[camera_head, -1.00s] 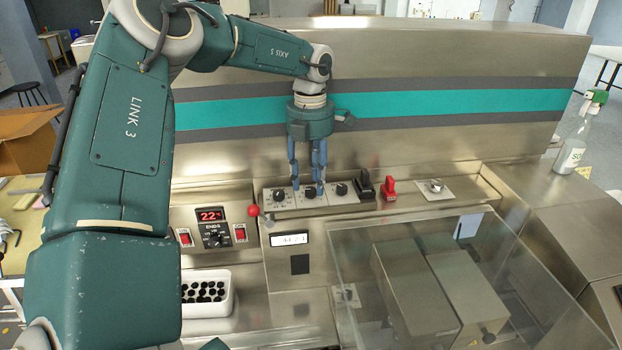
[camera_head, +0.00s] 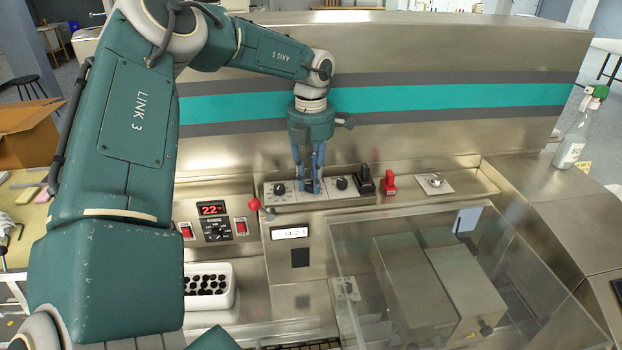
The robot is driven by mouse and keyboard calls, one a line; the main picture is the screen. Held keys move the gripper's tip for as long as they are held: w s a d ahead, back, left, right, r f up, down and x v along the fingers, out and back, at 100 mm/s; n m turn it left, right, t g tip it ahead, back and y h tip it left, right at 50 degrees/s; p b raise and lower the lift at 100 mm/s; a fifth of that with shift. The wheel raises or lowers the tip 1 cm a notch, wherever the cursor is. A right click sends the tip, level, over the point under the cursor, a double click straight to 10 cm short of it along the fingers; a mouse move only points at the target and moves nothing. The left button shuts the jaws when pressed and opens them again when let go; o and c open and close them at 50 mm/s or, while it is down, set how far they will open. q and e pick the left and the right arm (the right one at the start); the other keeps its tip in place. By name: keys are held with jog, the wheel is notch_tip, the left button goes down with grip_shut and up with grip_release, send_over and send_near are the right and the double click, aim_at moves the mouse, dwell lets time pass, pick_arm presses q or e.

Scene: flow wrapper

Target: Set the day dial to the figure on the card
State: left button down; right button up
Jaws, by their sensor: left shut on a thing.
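Three dials with dark knobs on pale plates sit in a row on the machine's ledge: a left dial (camera_head: 279,189), a middle dial (camera_head: 318,194) and a right dial (camera_head: 342,184). I cannot tell by label which is the day dial. My left gripper (camera_head: 309,187) points down and is shut on the middle dial's knob, which its fingers largely hide. A small white window (camera_head: 289,233) below the dials bears dark figures too small to read surely. A pale card-like sheet (camera_head: 467,219) shows at the clear cover; no figure is legible on it. My right gripper is out of view.
A black switch (camera_head: 364,181) and a red switch (camera_head: 389,184) stand right of the dials. A red ball-topped lever (camera_head: 254,204) stands at their left. A clear cover (camera_head: 400,290) spans the front right. A white tray (camera_head: 209,307) of black pieces is at front left.

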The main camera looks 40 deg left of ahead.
pick_arm(q)
jog(key=shift+b, duration=0.3)
jog(key=shift+f+m+b, duration=0.1)
jog(key=shift+m+b, duration=0.75)
jog(key=shift+m, duration=0.15)
jog(key=shift+m+b, duration=0.6)
jog(key=shift+m, duration=0.2)
jog(key=shift+m+b, duration=0.4)
jog(key=shift+m, duration=0.5)
jog(key=m, duration=0.2)
jog(key=shift+m+b, duration=0.35)
jog(key=shift+m, duration=0.05)
jog(key=m, duration=0.5)
jog(key=shift+w+a+r, duration=0.1)
jog(key=shift+r, duration=0.15)
jog(key=m, duration=0.4)
jog(key=shift+m, duration=1.6)
jog(key=shift+w+r, duration=0.1)
